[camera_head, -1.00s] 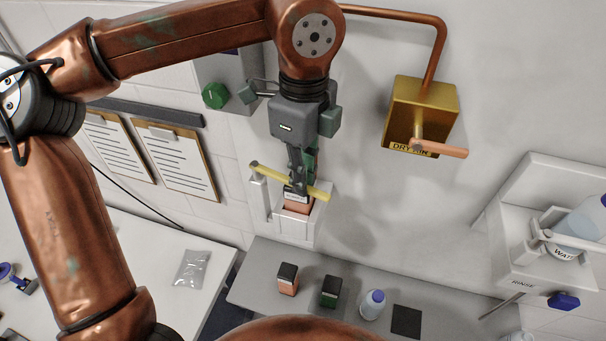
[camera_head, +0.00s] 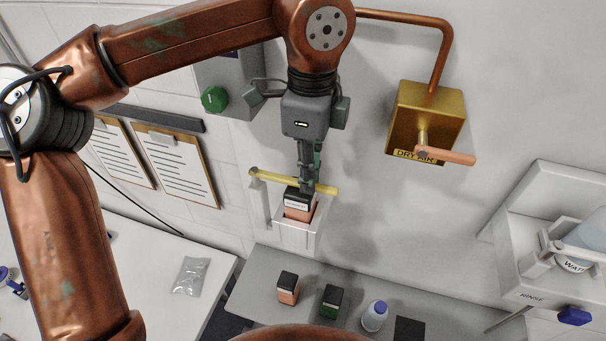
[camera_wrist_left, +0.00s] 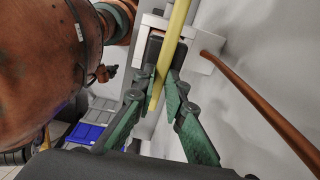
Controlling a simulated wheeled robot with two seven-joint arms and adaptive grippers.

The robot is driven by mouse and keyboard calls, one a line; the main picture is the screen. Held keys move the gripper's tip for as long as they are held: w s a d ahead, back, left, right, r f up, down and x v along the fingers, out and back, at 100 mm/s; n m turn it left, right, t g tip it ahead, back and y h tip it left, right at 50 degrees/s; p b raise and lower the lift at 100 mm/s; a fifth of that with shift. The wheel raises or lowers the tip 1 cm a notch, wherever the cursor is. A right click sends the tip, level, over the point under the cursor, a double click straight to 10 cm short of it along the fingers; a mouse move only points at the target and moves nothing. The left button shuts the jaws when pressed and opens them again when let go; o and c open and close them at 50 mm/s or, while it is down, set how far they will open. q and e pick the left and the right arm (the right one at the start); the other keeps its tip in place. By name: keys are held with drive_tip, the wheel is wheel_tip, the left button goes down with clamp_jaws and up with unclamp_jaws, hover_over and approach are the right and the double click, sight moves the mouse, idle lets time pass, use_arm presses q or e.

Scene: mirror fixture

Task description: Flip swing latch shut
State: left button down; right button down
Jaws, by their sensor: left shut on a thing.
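The yellow swing latch (camera_head: 268,176) is a bar pivoted at the left of a white wall holder (camera_head: 292,237). It lies nearly level across the top of the holder. A block with a black top and orange body (camera_head: 299,207) sits upright in the holder, under or just in front of the bar. My left gripper (camera_head: 308,187) points down at the bar, right of its middle. In the left wrist view the bar (camera_wrist_left: 178,35) runs between the fingertips (camera_wrist_left: 161,76), which are shut on it. My right gripper is out of view.
A brass box with a tap (camera_head: 426,115) hangs to the right, and a green knob (camera_head: 214,99) sits up left. Below is a grey shelf (camera_head: 255,290) with an orange block (camera_head: 288,287), a green block (camera_head: 331,301) and a bottle (camera_head: 375,316).

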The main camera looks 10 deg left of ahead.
use_arm(q)
drive_tip(key=c, duration=2)
unclamp_jaws()
drive_tip(key=shift+w+d+r, duration=0.1)
drive_tip(key=shift+o, duration=0.2)
wheel_tip(320, 180, up, 12)
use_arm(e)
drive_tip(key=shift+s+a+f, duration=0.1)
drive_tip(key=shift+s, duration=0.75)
use_arm(q)
drive_tip(key=shift+a, duration=0.2)
